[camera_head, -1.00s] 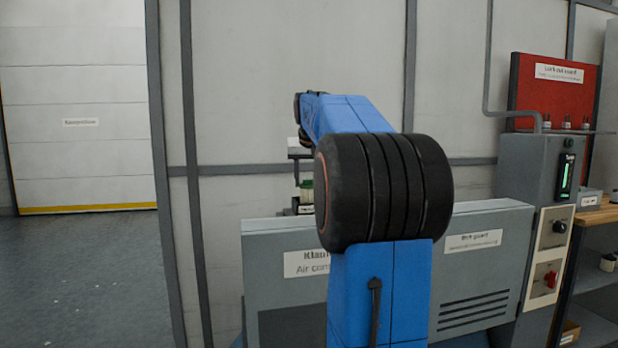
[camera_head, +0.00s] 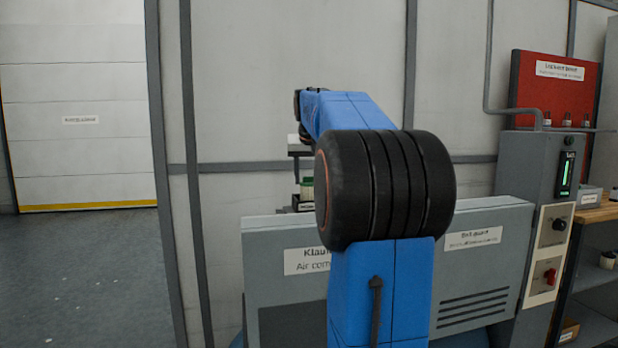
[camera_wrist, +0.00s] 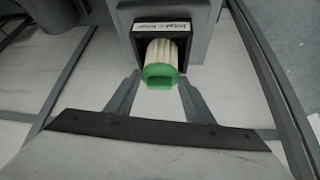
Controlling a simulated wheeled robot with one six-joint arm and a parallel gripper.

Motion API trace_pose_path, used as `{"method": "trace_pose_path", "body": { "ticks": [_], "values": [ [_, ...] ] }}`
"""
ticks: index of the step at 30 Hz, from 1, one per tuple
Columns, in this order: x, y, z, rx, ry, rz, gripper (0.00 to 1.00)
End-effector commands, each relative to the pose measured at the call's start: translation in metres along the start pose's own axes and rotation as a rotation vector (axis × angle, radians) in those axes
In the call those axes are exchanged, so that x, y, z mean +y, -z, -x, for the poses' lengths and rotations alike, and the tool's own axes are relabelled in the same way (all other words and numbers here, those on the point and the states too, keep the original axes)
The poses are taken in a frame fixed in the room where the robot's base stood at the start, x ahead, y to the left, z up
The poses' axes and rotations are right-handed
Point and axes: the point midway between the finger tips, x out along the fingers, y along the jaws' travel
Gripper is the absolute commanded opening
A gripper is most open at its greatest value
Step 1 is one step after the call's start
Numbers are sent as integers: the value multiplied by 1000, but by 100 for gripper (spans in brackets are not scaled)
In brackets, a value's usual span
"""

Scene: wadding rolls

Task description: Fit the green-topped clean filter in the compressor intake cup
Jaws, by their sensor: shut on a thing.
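The clean filter has a green top (camera_wrist: 160,76) and a pale pleated body (camera_wrist: 162,52). In the wrist view my gripper (camera_wrist: 160,77) is shut with its two fingers at either side of the green top. The filter's far end meets the dark intake cup (camera_wrist: 177,14), which carries a white label; how deep it sits inside I cannot tell. In the head view a bit of the green top (camera_head: 307,183) shows left of my black arm joint, just above the cup's dark edge (camera_head: 305,206). Most of the filter and cup is hidden there.
The grey compressor housing (camera_head: 470,275) stands below and behind my arm. A control column (camera_head: 535,165) with a green-lit display, a red lockout board (camera_head: 556,90) and a shelf (camera_head: 598,260) are at the right. Open floor (camera_head: 80,270) lies at the left.

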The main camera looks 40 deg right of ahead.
Motion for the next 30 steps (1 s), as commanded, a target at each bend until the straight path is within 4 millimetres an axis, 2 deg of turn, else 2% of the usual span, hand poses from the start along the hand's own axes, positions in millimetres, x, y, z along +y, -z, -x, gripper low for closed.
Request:
{"method": "trace_pose_path", "body": {
  "ticks": [30],
  "values": [
    [0,-3,-6,0,0,0,13]
  ]
}}
